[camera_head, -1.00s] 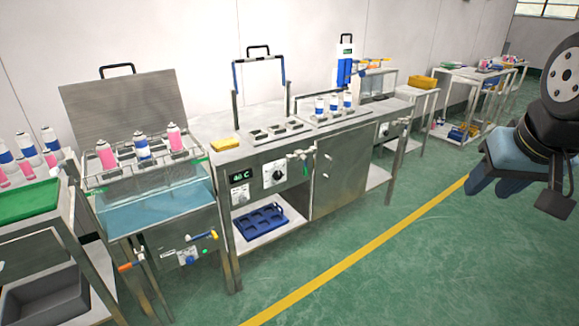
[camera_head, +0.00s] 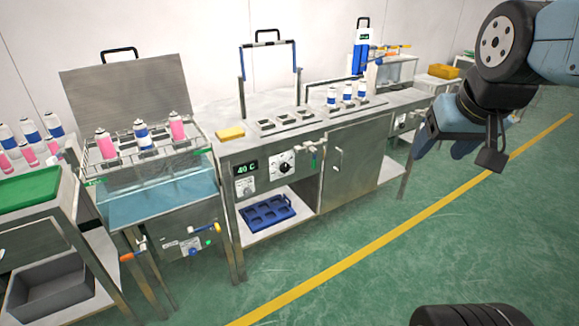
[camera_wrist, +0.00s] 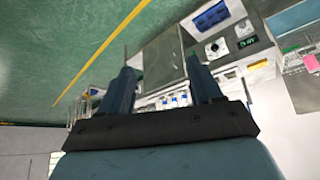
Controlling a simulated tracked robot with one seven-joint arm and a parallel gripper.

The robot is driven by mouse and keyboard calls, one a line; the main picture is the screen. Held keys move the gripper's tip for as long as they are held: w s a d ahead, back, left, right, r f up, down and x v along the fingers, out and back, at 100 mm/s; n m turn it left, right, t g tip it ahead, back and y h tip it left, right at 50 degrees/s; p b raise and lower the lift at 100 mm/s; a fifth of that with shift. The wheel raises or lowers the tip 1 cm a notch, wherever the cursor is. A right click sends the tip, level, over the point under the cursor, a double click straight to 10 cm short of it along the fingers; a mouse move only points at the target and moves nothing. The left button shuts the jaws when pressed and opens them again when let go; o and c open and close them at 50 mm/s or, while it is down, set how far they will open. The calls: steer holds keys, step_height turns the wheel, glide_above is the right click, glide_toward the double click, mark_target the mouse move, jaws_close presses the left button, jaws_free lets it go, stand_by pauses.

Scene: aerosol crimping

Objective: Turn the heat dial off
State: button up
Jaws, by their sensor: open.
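The heat dial (camera_head: 286,167) is a round black knob on a pale square plate, on the front panel of the steel bench. A display (camera_head: 246,167) reading 40 C is to its left. The dial also shows in the wrist view (camera_wrist: 216,48), upper right, beside the display (camera_wrist: 247,42). I cannot read the dial's pointer position. My gripper (camera_head: 440,145) is in the air, right of and well apart from the dial. In the wrist view its two dark fingers (camera_wrist: 161,65) are apart with nothing held between them.
A small knob (camera_head: 246,186) is below the display, and taps (camera_head: 312,152) are right of the dial. A cabinet door (camera_head: 352,165) is further right. A water bath (camera_head: 160,198) stands left. Green floor (camera_head: 390,265) before the bench is clear.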

steer(key=shift+o, duration=0.8)
steer(key=w+a+f+n+t, duration=0.1)
steer(key=w+a+f+t, duration=0.1)
steer(key=w, duration=1.9)
steer(key=shift+w+a+n+t, duration=0.15)
steer(key=shift+n+t, duration=0.15)
steer(key=shift+t, duration=0.1)
steer(key=w+a+f+n+t+y, duration=0.2)
steer(key=w+a+f, duration=0.3)
steer(key=w+f, duration=0.55)
steer(key=w+a+f+n+t+y, duration=0.2)
steer(key=w+a+f, duration=0.45)
steer(key=w, duration=0.75)
steer(key=n+t+y, duration=0.1)
steer(key=y, duration=0.3)
glide_toward(286, 168)
steer(key=s+d+r, duration=0.1)
steer(key=d+r, duration=0.6)
steer(key=r, duration=0.2)
steer(key=s+a+f+t+y, duration=0.1)
steer(key=s+a+f+y, duration=0.2)
steer(key=f, duration=0.8)
steer(key=shift+h, duration=0.4)
steer(key=x, duration=1.4)
steer(key=shift+a+r, duration=0.15)
steer(key=shift+r, duration=0.1)
